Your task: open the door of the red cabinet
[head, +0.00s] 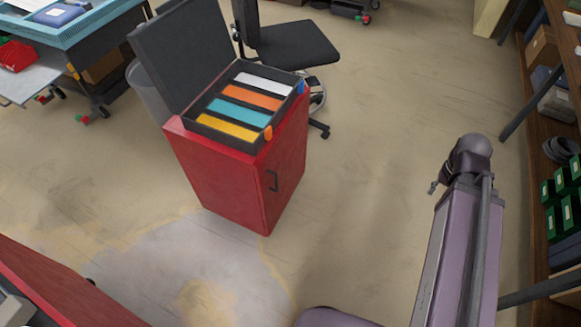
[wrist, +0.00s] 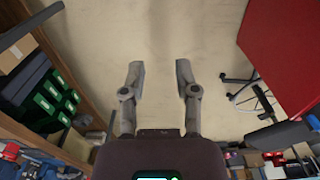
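The red cabinet (head: 215,175) stands on the floor left of the middle in the head view. Its door, on the right-hand face, is shut and carries a dark handle (head: 273,181). The cabinet's red side also shows at the upper right in the wrist view (wrist: 285,50). My gripper (wrist: 160,72) is open and empty over bare floor, with its two fingers well apart. It is clear of the cabinet, and the handle does not show in the wrist view. In the head view my arm is at the right, and the gripper's fingers are hidden.
An open black case (head: 205,127) with coloured strips sits on the cabinet. A black office chair (head: 292,45) stands behind it. Shelves with green boxes (head: 551,193) line the right side. Another red unit (head: 60,285) is at the lower left. Floor right of the cabinet is clear.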

